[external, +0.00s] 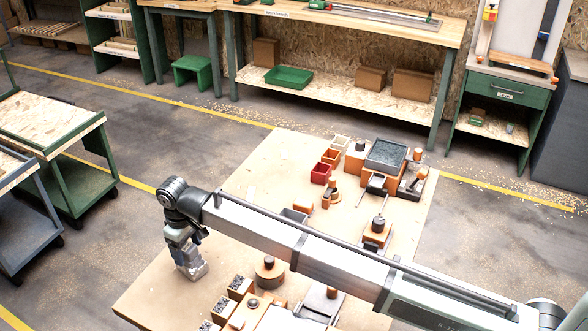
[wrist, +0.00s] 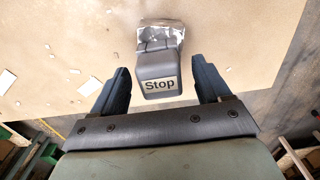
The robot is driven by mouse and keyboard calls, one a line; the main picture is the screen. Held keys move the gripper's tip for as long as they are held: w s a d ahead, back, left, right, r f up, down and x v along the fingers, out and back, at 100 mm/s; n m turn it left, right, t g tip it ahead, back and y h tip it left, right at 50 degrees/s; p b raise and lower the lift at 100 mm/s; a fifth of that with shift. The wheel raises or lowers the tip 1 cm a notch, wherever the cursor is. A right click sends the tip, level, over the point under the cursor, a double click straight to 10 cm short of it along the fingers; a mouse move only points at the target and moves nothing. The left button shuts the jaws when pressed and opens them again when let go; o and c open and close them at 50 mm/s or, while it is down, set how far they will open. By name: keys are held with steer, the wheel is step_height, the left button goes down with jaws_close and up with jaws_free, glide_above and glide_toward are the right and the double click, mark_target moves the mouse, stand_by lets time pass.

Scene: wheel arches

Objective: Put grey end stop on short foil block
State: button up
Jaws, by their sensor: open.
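The grey end stop (wrist: 157,70), with a "Stop" label, lies between the two fingers of my gripper (wrist: 162,85) in the wrist view. My gripper is open, with a visible gap on each side of the stop. The short foil block (wrist: 150,32), silvery and crinkled, shows just beyond the stop, partly covered by it. The stop appears to rest on the foil block, but the contact is hidden. In the external view my gripper (external: 188,258) is low at the left edge of the table, and the stop and block there are hard to tell apart from it.
Small red bins (external: 321,174) and a grey-topped orange fixture (external: 386,156) stand at the back. My arm hides part of the middle.

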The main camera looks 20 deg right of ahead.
mark_target(187, 247)
step_height(187, 247, up, 10)
steer(key=shift+r, duration=0.15)
stand_by(0.7)
